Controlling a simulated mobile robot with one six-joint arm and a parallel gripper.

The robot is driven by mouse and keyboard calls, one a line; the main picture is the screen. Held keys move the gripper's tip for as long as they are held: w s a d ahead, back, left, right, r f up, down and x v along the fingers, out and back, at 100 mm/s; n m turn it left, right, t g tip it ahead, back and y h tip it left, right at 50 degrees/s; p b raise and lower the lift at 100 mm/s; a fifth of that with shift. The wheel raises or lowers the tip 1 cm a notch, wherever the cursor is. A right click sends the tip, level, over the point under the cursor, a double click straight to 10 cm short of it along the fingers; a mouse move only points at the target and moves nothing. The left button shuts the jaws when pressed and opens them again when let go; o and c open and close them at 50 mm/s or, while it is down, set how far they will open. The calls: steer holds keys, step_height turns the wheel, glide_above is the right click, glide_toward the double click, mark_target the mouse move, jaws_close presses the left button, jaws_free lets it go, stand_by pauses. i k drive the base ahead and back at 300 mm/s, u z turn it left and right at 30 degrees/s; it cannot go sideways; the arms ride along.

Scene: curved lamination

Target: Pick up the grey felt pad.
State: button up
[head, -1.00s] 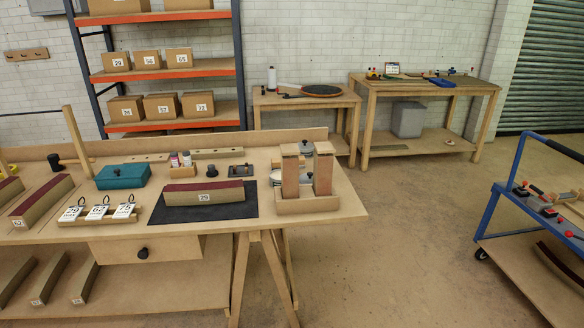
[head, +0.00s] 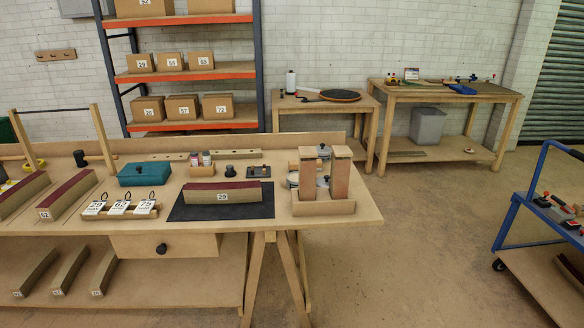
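No thing in view can be told for certain as the grey felt pad. A flat dark grey mat (head: 180,213) lies on the near workbench, with a curved block (head: 225,192) labelled 29 on top of it, covering its middle. A small flat greyish piece (head: 469,150) lies on the lower shelf of the back right table, too small to identify. My gripper is not in view.
The workbench (head: 375,214) also holds a teal box (head: 144,174), number tags and upright wooden blocks (head: 340,178). A table (head: 512,96) and a grey bin (head: 427,125) stand behind. A blue-framed cart (head: 508,222) is at right. The floor (head: 420,240) between is clear.

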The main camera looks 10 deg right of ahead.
mark_target(293, 165)
steer(key=u, duration=0.05)
steer(key=i, duration=0.9)
steer(key=z, duration=0.05)
